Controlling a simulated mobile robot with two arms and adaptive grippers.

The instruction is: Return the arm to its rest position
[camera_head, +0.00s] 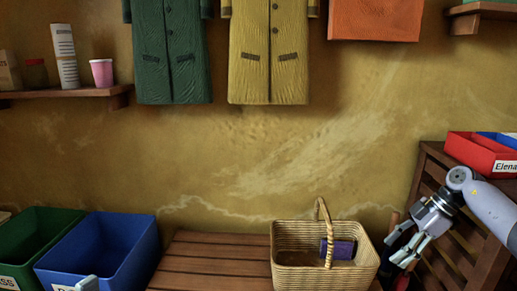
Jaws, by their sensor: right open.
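My right arm (492,212) comes in from the right edge. Its gripper (398,252) is open and empty, pointing down and to the left, just right of the wicker basket (290,240). A purple and dark item (338,249) lies in the basket. The basket stands upright on a slatted wooden bench (212,262). A small grey rounded part (88,284) shows at the bottom left, perhaps of my left arm; no left gripper fingers show.
Green (40,235) and blue (105,250) bins stand at the left. A slatted wooden unit (440,215) with a red labelled bin (475,150) is behind my right arm. Dark and red things behind the right gripper are partly hidden. Coats (268,60) hang on the wall.

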